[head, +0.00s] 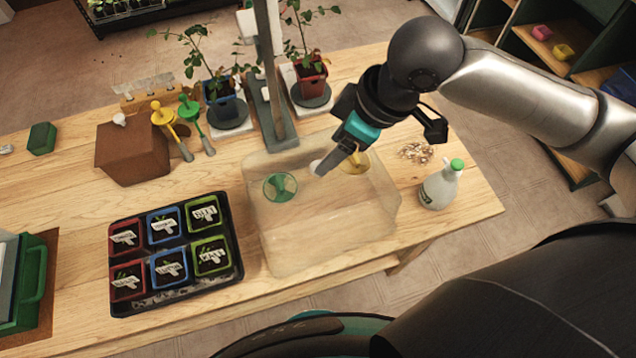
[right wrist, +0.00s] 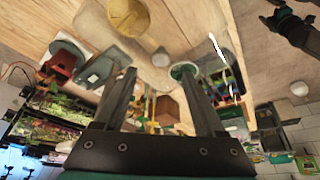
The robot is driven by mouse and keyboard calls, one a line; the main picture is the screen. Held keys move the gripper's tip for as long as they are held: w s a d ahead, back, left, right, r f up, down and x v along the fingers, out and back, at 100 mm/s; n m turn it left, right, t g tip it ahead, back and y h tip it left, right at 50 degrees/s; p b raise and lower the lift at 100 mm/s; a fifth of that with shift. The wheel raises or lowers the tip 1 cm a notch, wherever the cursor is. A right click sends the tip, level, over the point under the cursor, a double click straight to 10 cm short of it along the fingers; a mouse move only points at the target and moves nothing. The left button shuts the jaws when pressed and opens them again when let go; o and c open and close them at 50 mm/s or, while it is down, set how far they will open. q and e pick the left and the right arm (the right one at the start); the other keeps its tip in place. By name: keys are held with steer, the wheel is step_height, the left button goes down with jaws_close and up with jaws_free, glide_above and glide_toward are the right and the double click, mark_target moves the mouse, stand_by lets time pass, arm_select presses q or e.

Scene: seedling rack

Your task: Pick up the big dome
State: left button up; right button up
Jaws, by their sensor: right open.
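The big dome (head: 325,235) is a wide, clear, box-shaped cover on the wooden table in the head view. It has a green round vent (head: 280,187), a yellow round vent (head: 353,162) and a small white knob (head: 316,167). My right gripper (head: 328,165) is open and empty, its fingertips close to the knob; I cannot tell whether they touch it. In the right wrist view the open fingers (right wrist: 155,78) show with the knob (right wrist: 160,58) beyond and between them. My left gripper (right wrist: 285,22) shows only in the right wrist view, at the top right; its jaws are unclear.
A black tray (head: 236,262) of labelled seedling pots stands left of the dome. A brown box (head: 130,155) is at the back left.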

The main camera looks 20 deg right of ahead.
mark_target(318, 190)
steer(key=shift+b+x, duration=0.7)
steer(key=shift+x, duration=2)
steer(key=shift+s, duration=0.15)
steer(key=shift+c, duration=0.4)
jaws_close()
